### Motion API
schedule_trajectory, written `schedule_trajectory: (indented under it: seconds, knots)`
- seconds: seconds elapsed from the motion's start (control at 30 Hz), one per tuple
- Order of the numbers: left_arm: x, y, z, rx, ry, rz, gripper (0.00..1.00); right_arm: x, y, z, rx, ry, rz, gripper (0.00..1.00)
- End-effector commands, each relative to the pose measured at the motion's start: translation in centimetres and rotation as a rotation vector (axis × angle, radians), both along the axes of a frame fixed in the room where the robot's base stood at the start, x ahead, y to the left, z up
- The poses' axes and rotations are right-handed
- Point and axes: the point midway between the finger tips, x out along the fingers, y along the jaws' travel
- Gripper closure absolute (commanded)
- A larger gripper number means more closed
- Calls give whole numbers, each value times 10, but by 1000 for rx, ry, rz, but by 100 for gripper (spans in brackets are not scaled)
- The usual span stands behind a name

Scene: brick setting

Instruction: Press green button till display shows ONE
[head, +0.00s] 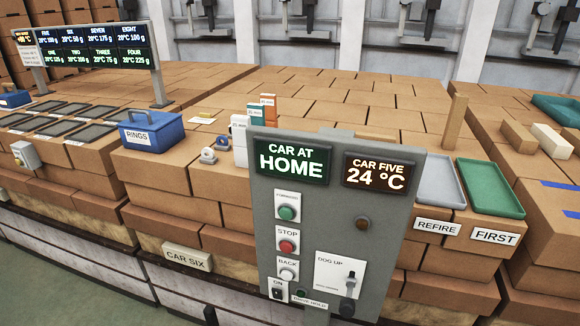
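A grey control panel (385,235) stands upright in front of the brick stack. Its left display (291,160) reads "CAR AT HOME" in green-white letters. Its right display (374,175) reads "CAR FIVE 24 °C" in orange. The green button (287,212) is under a "FORWARD" label, above the red "STOP" button (287,246) and the white "BACK" button (287,273). Neither of my grippers is in view, and nothing touches the buttons.
A "DOG UP" lever (350,280) and an "ON" switch (278,292) are lower on the panel. Behind are a blue "RINGS" box (150,134), a green tray (490,188) and a grey tray (440,180). A multi-line display board (95,47) stands back left.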

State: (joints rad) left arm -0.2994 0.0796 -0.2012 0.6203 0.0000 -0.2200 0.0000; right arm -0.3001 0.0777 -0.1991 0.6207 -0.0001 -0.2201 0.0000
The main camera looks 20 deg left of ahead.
Motion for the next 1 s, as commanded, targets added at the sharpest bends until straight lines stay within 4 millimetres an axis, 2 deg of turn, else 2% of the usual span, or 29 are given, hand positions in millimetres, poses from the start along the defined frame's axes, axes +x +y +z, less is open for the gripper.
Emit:
schedule_trajectory:
  seconds: [0.03, 0.33, 1.0]
  knots:
    - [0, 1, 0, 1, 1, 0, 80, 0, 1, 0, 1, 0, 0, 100]
    - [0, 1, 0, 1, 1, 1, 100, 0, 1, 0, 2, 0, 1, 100]
    - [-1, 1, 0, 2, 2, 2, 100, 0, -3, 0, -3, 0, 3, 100]
